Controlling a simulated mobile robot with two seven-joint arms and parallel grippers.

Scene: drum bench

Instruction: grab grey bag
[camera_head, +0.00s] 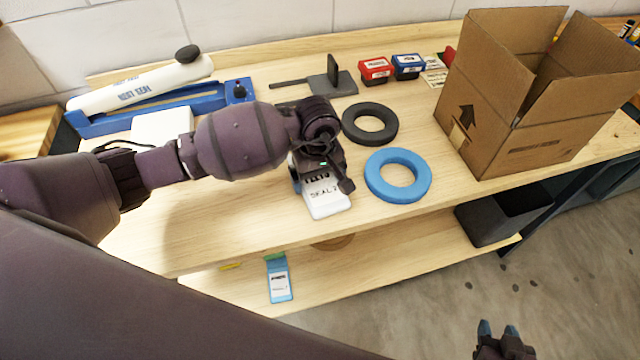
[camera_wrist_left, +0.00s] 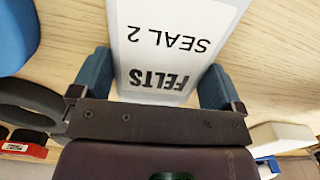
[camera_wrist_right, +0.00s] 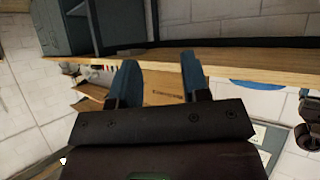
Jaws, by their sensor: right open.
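A pale grey-white bag (camera_head: 326,199) marked SEAL 2 lies near the front edge of the bench. My left gripper (camera_head: 311,168) is over its far end and hides part of it. In the left wrist view the bag (camera_wrist_left: 175,40) reads FELTS SEAL 2, and the blue fingers (camera_wrist_left: 155,80) stand wide apart on either side of it. I cannot tell whether they press on it. My right gripper (camera_head: 498,332) is open and empty, low over the floor at the front right, away from the bench. Its fingers (camera_wrist_right: 155,80) also show apart in the right wrist view.
A blue ring (camera_head: 398,176) and a black ring (camera_head: 370,124) lie right of the bag. An open cardboard box (camera_head: 510,125) stands at the right. A blue heat sealer (camera_head: 160,112) is at the back left. A blue packet (camera_head: 279,279) lies on the lower shelf.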

